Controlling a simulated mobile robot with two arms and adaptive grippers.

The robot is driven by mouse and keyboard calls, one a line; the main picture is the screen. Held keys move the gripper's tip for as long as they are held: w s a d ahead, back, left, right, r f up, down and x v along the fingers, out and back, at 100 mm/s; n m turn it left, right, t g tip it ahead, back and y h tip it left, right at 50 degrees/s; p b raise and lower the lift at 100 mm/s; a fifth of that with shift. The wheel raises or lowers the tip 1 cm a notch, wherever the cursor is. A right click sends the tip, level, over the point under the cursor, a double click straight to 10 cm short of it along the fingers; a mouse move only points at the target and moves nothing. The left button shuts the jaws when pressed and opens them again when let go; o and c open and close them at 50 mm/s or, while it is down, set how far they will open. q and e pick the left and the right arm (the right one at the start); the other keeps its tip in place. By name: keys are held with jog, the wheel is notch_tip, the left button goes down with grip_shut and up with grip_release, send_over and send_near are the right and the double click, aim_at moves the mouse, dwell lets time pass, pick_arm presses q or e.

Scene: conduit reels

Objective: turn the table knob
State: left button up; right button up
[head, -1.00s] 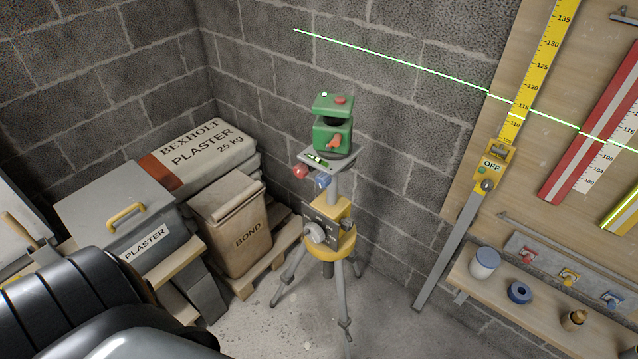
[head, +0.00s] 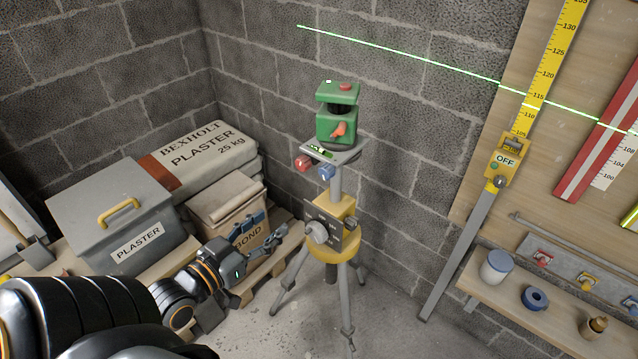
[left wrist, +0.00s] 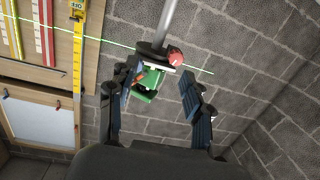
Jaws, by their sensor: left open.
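A green laser level (head: 337,124) sits on a small grey table (head: 345,154) on a tripod (head: 345,290). Under the table edge are a red knob (head: 303,163) and a blue knob (head: 327,172). A grey dial (head: 318,232) is on the yellow box below; I cannot tell which is the table knob. My left gripper (head: 271,228) is open and empty, lower left of the knobs and apart from them. In the left wrist view the level (left wrist: 150,80) appears upside down between the open fingers, with the red knob (left wrist: 176,60) just beyond. My right gripper is not in view.
At the right are a yellow scale with an OFF unit (head: 505,160) and a shelf (head: 540,305) with small items. Concrete floor surrounds the tripod legs.

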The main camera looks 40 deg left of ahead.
pick_arm(q)
notch_tip(320, 180, up, 5)
jog(key=d+t+h, duration=0.1)
jog(key=d, duration=0.1)
jog(key=p, duration=0.3)
send_near(323, 174)
jog(key=shift+m, duration=0.3)
jog(key=w, duration=0.7)
jog(key=shift+w+d, duration=0.2)
jog(key=shift+d, duration=0.05)
jog(key=shift+w, duration=0.65)
jog(key=shift+c, duration=0.4)
grip_shut()
jog(key=shift+r+n+p, duration=0.2)
jog(key=shift+n+p, duration=0.6)
jog(key=shift+p, duration=0.15)
jog(key=shift+f+n, duration=0.1)
jog(key=shift+n, duration=0.3)
jog(key=shift+f, duration=0.15)
